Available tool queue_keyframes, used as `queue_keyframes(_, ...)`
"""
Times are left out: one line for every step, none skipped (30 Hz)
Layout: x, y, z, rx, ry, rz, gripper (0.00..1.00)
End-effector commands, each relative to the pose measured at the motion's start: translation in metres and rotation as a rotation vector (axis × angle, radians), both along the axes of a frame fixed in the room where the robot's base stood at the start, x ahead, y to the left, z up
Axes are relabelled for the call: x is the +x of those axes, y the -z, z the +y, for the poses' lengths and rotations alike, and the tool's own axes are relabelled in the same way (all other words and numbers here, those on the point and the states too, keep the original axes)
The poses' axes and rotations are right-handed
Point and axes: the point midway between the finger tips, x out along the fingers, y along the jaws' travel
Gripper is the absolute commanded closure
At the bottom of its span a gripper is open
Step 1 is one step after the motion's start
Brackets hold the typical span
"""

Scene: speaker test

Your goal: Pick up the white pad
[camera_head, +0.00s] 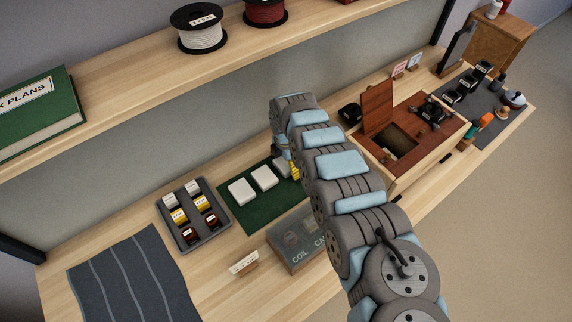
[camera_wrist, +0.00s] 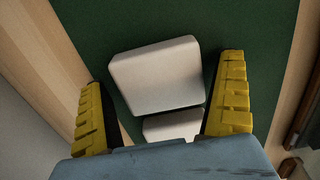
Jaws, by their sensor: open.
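Several white pads lie on a dark green mat (camera_head: 262,212). In the head view, one white pad (camera_head: 242,192) is at the left and another white pad (camera_head: 265,178) is to its right; a third, close to my gripper, is partly hidden by my arm. In the wrist view, a white pad (camera_wrist: 157,72) lies on the green mat (camera_wrist: 120,25) between and ahead of my open yellow fingers (camera_wrist: 162,75). A second white pad (camera_wrist: 173,126) is below it, partly hidden by my gripper's body. My gripper (camera_head: 294,170) is above the mat's right side, holding nothing.
A grey tray (camera_head: 212,237) with small labelled parts stands left of the mat. A grey box (camera_head: 284,253) is in front. A wooden box with a raised lid (camera_head: 378,103) is to the right. A shelf (camera_head: 130,82) with spools and a green book (camera_head: 36,112) runs above.

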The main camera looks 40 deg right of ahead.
Motion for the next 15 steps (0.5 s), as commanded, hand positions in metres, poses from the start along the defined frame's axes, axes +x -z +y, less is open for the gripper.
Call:
queue_keyframes(-0.0001,-0.0001,-0.0001,0.0,0.0,0.0,0.06)
queue_keyframes(-0.0001,-0.0001,-0.0001,0.0,0.0,0.0,0.14)
queue_keyframes(-0.0001,-0.0001,-0.0001,0.0,0.0,0.0,0.26)
queue_keyframes(-0.0001,-0.0001,-0.0001,0.0,0.0,0.0,0.33)
queue_keyframes(-0.0001,-0.0001,-0.0001,0.0,0.0,0.0,0.34)
queue_keyframes(-0.0001,-0.0002,-0.0001,0.0,0.0,0.0,0.34)
queue_keyframes(-0.0002,-0.0002,-0.0001,0.0,0.0,0.0,0.34)
queue_keyframes(-0.0002,-0.0002,-0.0001,0.0,0.0,0.0,0.35)
queue_keyframes(-0.0001,-0.0002,-0.0002,0.0,0.0,0.0,0.35)
queue_keyframes(-0.0001,-0.0002,-0.0001,0.0,0.0,0.0,0.35)
queue_keyframes(-0.0001,-0.0002,-0.0002,0.0,0.0,0.0,0.35)
queue_keyframes(-0.0002,-0.0002,-0.0001,0.0,0.0,0.0,0.35)
queue_keyframes(-0.0002,-0.0002,-0.0001,0.0,0.0,0.0,0.35)
queue_keyframes(-0.0001,-0.0003,-0.0001,0.0,0.0,0.0,0.35)
queue_keyframes(-0.0001,-0.0003,-0.0002,0.0,0.0,0.0,0.35)
